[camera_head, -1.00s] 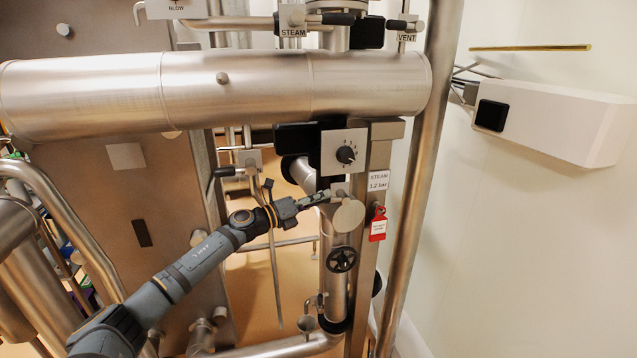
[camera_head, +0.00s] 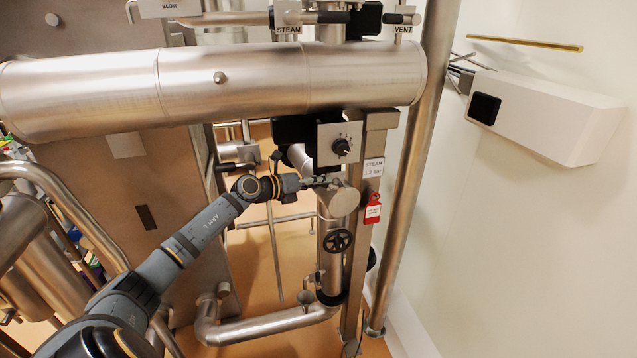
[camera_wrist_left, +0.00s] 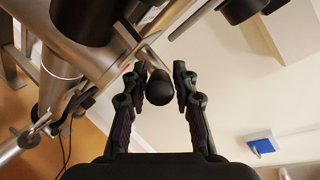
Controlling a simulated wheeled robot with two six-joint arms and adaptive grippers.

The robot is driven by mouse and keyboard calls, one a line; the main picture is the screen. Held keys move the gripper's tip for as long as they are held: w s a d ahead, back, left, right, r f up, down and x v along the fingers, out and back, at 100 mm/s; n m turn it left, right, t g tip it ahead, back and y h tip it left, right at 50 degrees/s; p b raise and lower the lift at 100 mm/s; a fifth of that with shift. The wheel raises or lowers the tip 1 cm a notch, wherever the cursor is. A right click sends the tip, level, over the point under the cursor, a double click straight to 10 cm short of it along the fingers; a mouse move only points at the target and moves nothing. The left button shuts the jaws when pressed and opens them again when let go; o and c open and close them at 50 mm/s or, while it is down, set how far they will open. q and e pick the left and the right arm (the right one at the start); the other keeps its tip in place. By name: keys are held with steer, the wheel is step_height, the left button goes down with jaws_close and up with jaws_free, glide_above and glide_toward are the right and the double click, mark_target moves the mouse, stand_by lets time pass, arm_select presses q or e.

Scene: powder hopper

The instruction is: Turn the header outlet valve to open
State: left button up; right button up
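My left gripper (camera_head: 325,182) reaches in from the left below the big horizontal steel header (camera_head: 215,88), beside a steel pipe with a round end cap (camera_head: 344,201). In the left wrist view the same gripper (camera_wrist_left: 160,75) is open, its two dark fingers on either side of a black rounded handle end (camera_wrist_left: 159,89). A flat metal strip (camera_wrist_left: 155,55) shows just behind that handle. A narrow gap seems to remain beside the handle; contact is hard to tell. Which valve the handle belongs to is hidden in the head view. My right gripper is not in view.
A dial panel (camera_head: 340,144) sits just above the gripper, with a STEAM plate (camera_head: 373,168) and red tag (camera_head: 372,208) to the right. A black handwheel (camera_head: 338,241) is below. Levers marked STEAM (camera_head: 288,30) and VENT (camera_head: 403,30) are above the header.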

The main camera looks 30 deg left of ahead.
arm_select(q)
steer(key=shift+o, duration=1.1)
steer(key=shift+w, duration=0.1)
